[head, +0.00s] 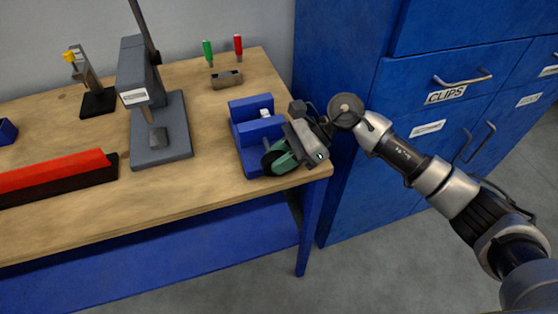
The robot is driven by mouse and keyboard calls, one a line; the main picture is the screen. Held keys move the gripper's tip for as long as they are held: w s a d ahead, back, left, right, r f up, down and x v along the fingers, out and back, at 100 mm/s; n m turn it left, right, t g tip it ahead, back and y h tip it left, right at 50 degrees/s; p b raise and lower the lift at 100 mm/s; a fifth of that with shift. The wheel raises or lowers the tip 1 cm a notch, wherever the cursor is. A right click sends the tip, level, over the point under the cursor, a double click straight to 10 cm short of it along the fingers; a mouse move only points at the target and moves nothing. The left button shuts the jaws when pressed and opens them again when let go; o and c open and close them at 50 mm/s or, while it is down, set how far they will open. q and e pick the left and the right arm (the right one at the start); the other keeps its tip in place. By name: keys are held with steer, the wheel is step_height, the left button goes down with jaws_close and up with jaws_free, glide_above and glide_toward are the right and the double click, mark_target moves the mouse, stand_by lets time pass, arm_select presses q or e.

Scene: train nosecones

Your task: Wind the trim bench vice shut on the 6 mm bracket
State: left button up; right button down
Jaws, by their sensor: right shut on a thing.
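The blue bench vice (244,139) stands near the right front corner of the wooden bench. A small pale grey piece, seemingly the bracket (265,113), shows between its two blue jaws. I cannot tell whether both jaws touch it. My right gripper (274,160) is at the front right side of the vice, shut on what seems to be the vice handle. The gripper body hides the handle and the vice's right end. My left gripper is not in view.
A grey press (162,130) stands left of the vice. A grey block (227,79), a green-handled tool (207,50) and a red-handled tool (238,46) are behind it. A red bar (60,175) lies at left. Blue cabinets (345,70) stand close on the right.

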steer(key=c, duration=1)
jaws_free()
steer(key=shift+o, duration=0.2)
steer(key=b+v, duration=0.2)
steer(key=v, duration=0.9)
steer(key=shift+b, duration=0.3)
